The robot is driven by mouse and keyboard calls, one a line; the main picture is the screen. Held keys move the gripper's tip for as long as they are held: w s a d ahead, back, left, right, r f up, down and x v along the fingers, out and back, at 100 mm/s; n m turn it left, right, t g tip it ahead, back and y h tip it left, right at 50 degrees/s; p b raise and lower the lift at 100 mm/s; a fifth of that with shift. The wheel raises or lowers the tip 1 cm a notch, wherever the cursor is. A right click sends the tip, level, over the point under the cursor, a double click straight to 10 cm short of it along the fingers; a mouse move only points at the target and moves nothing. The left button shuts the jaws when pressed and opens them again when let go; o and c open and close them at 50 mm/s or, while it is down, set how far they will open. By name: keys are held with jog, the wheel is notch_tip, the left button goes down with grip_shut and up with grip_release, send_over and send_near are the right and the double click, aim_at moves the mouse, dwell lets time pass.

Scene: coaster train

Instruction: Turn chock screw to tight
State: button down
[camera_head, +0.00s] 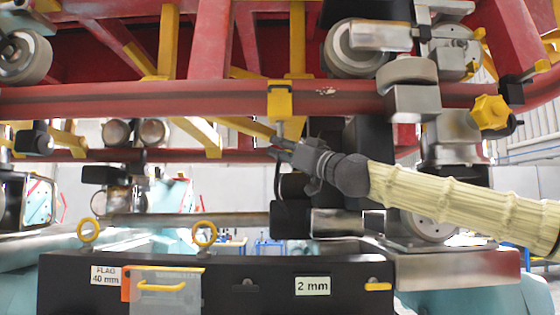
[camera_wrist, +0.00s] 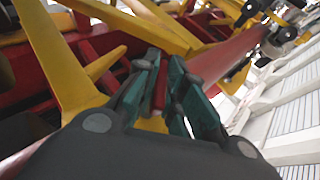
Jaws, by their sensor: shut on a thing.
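A yellow block (camera_head: 280,100) is clamped on the red rail in the head view. A short grey screw (camera_head: 280,129) points down from its underside; I take this as the chock screw. My gripper (camera_head: 282,146) reaches up from the lower right and is shut on the screw's lower end, which its fingers mostly hide. In the wrist view my gripper's teal fingers (camera_wrist: 163,62) are close together, with red and yellow showing between them. The screw itself cannot be made out there, nor how far it is turned.
The red rail (camera_head: 180,98) runs across just above my gripper. A yellow star knob (camera_head: 491,112) and metal wheel parts (camera_head: 408,75) are to the right.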

jog(key=n+g+y+b, duration=0.2)
jog(key=g+y+b, duration=0.1)
jog(key=shift+w+d+f+g, duration=0.1)
jog(key=shift+w+f+g, duration=0.05)
jog(key=shift+f+g, duration=0.2)
jog(key=shift+r+n+g+y+b, duration=0.2)
jog(key=shift+n+g+y+b, duration=0.3)
jog(key=shift+n+g, duration=0.6)
jog(key=g, duration=0.2)
jog(key=n+g+y, duration=0.1)
jog(key=g, duration=0.1)
jog(key=shift+r+n+g+y, duration=0.2)
jog(key=shift+n+g+y, duration=0.05)
jog(key=shift+n+y, duration=0.05)
jog(key=shift+n+g+p, duration=0.8)
jog(key=shift+n+g, duration=0.4)
jog(key=shift+g, duration=1.3)
jog(key=c, duration=1.5)
grip_release()
jog(key=shift+f+t, duration=0.1)
jog(key=shift+t, duration=0.3)
